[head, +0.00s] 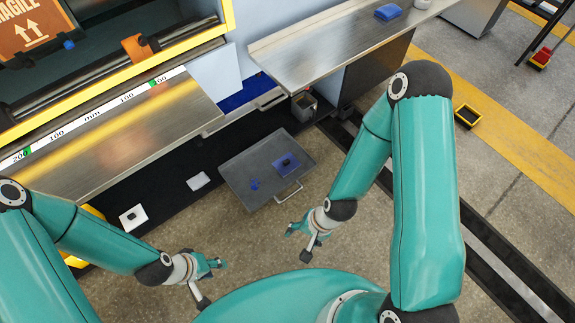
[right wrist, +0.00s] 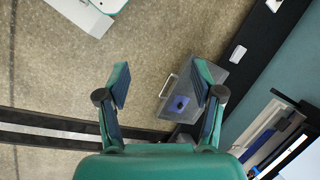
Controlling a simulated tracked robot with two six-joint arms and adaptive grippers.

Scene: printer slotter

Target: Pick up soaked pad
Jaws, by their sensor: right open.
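A blue pad with a dark middle (head: 286,162), which looks like the soaked pad, lies in a grey metal tray (head: 238,178) low in front of the machine. A smaller blue piece (head: 254,185) lies in the tray too. In the right wrist view the blue pad (right wrist: 180,103) shows in the tray (right wrist: 212,72) between the fingers. My right gripper (head: 291,229) is open and empty, apart from the tray and below it in the head view; its fingers also show in the right wrist view (right wrist: 162,80). My left gripper (head: 218,264) is near the lower left; its opening is unclear.
A steel bench (head: 320,48) bears another blue pad (head: 388,12). A grey bin (head: 303,106) stands behind the tray. White plates (head: 198,181) (head: 133,217) are at the machine's dark base. A ruler-edged steel shelf (head: 150,115) overhangs at left. Floor around the tray's front is clear.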

